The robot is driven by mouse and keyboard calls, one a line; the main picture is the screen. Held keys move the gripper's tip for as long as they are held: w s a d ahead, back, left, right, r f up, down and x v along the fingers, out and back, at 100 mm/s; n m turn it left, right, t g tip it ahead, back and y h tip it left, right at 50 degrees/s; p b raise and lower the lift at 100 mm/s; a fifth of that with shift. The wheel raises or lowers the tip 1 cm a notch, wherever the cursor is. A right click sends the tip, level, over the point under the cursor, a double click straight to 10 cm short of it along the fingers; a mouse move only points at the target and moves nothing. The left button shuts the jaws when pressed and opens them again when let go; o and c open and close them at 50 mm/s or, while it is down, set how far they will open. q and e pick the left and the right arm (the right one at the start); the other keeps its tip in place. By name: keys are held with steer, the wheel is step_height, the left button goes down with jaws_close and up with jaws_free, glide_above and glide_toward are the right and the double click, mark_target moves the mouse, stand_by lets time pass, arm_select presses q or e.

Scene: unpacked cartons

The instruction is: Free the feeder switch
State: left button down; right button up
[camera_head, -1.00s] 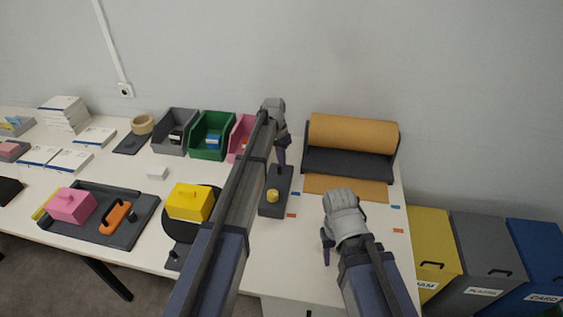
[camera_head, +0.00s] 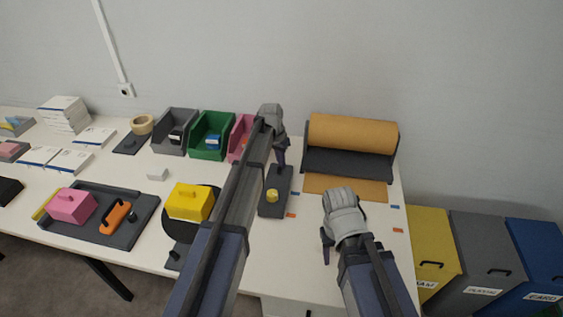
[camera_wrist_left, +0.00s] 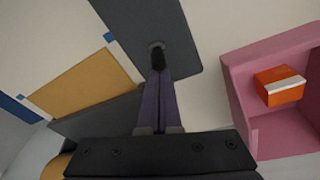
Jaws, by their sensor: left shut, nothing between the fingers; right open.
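A dark grey plate (camera_head: 270,208) lies on the table in front of the paper roll, with a round yellow knob (camera_head: 272,195) standing on it; I take this for the feeder switch. In the left wrist view the plate (camera_wrist_left: 175,22) carries a small black lever (camera_wrist_left: 158,58) on a round base. My left gripper (camera_head: 281,167) is shut and empty over the plate's far end. In the left wrist view its purple fingers (camera_wrist_left: 158,75) reach the lever, partly hiding it; I cannot tell whether they touch. My right gripper (camera_head: 325,252) is open and empty over the table at right.
A brown paper roll (camera_head: 352,133) in a dark holder stands behind. Grey, green and pink bins stand left of it; the pink bin (camera_wrist_left: 242,92) holds an orange box (camera_wrist_left: 280,85). A yellow block (camera_head: 188,202) sits on a round black base, left of my left arm.

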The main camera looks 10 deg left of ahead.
mark_target(280, 168)
arm_select(q)
steer(key=shift+s, duration=0.2)
steer(key=shift+s+r+t, duration=0.1)
steer(key=shift+s+t, duration=0.3)
steer(key=shift+t, duration=0.3)
arm_select(e)
steer(key=shift+f, duration=0.15)
arm_select(q)
steer(key=shift+s+t+b, duration=0.35)
steer(key=shift+t+b, duration=0.2)
steer(key=shift+t, duration=0.15)
arm_select(e)
steer(key=shift+f, duration=0.4)
arm_select(q)
steer(key=shift+s+t+b, duration=0.3)
steer(key=shift+t+b, duration=0.25)
steer(key=shift+t, duration=0.15)
arm_select(e)
steer(key=shift+f, duration=0.55)
arm_select(q)
steer(key=shift+w+r, duration=0.1)
steer(key=shift+r, duration=0.05)
steer(key=shift+w, duration=0.15)
steer(key=shift+r, duration=0.2)
arm_select(e)
steer(key=shift+r, duration=0.2)
